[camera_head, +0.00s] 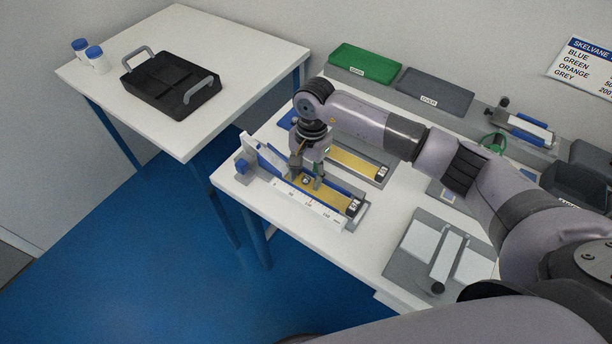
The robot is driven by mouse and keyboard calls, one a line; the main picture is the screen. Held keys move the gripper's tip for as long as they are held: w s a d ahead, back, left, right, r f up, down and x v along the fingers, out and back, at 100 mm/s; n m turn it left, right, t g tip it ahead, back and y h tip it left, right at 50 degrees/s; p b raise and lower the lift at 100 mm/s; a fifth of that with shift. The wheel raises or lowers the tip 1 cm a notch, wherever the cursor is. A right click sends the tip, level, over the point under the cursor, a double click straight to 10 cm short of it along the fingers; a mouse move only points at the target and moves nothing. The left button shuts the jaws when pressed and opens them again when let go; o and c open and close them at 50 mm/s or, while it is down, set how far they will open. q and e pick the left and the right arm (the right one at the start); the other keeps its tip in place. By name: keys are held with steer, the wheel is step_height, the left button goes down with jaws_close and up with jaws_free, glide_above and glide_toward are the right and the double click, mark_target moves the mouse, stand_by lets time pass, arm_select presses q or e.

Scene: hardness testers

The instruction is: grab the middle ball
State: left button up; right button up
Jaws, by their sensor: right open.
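My right gripper (307,180) points down, open, over the front tester (351,207) on the near table. This tester has a yellow strip, a blue edge and a white scale along its front. A small, shiny round thing (306,181) shows between or just beside the fingertips. It may be a ball, but it is too small to be sure, and I cannot tell whether the fingers touch it. A second tester (357,164) with a yellow strip lies behind, partly hidden by my right arm. My left gripper is not in view.
A grey board with light plates (422,238) lies to the right on the table. A side table (233,52) holds a black tray (158,90) and two white bottles (97,62) with blue caps.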

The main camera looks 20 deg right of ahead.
steer(key=shift+c, duration=0.4)
jaws_close()
